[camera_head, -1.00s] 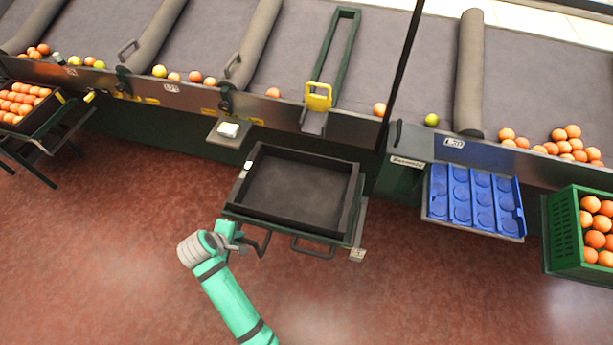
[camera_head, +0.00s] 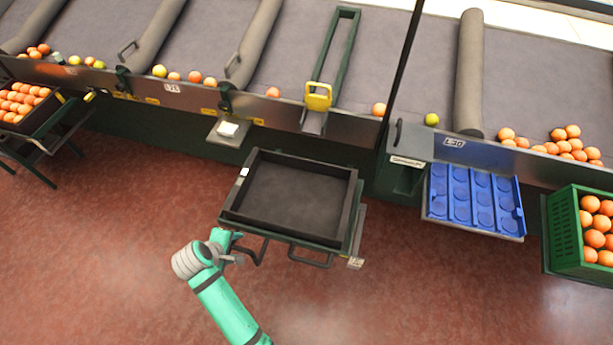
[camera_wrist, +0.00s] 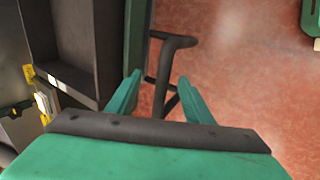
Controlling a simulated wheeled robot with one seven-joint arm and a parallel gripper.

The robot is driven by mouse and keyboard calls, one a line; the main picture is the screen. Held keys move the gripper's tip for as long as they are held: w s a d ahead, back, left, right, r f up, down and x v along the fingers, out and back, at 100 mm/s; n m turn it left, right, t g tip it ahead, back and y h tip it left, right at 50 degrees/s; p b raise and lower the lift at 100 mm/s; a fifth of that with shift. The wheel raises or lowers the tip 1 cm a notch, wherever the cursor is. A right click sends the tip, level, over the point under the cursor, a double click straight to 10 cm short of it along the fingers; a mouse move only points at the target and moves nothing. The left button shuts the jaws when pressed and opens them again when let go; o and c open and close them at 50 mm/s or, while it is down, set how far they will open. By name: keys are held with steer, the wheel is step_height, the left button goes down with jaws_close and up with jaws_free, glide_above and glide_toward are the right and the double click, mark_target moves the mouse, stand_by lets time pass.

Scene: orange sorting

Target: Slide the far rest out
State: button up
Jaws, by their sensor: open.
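A green-framed rest (camera_head: 352,238) carrying an empty black tray (camera_head: 238,220) stands out from the front of the sorting line, at the middle of the head view. Its front has dark handles: one loop handle (camera_head: 312,262) and a bent bar at the left (camera_head: 258,250). My gripper (camera_head: 234,247) is at that left bar. In the wrist view, my gripper (camera_wrist: 157,95) has its two teal fingers open and apart, with the dark bar (camera_wrist: 165,70) between them. Contact between fingers and bar cannot be made out.
A blue tray (camera_head: 437,212) and a green crate of oranges (camera_head: 567,245) stand at the right. Another rest with an orange-filled crate (camera_head: 45,118) is at the far left. The red floor (camera_head: 110,240) in front is clear.

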steer(key=shift+w+r, duration=0.2)
steer(key=shift+r, duration=2)
steer(key=shift+s+a+r, duration=0.1)
steer(key=shift+r, duration=1.2)
steer(key=shift+s, duration=0.1)
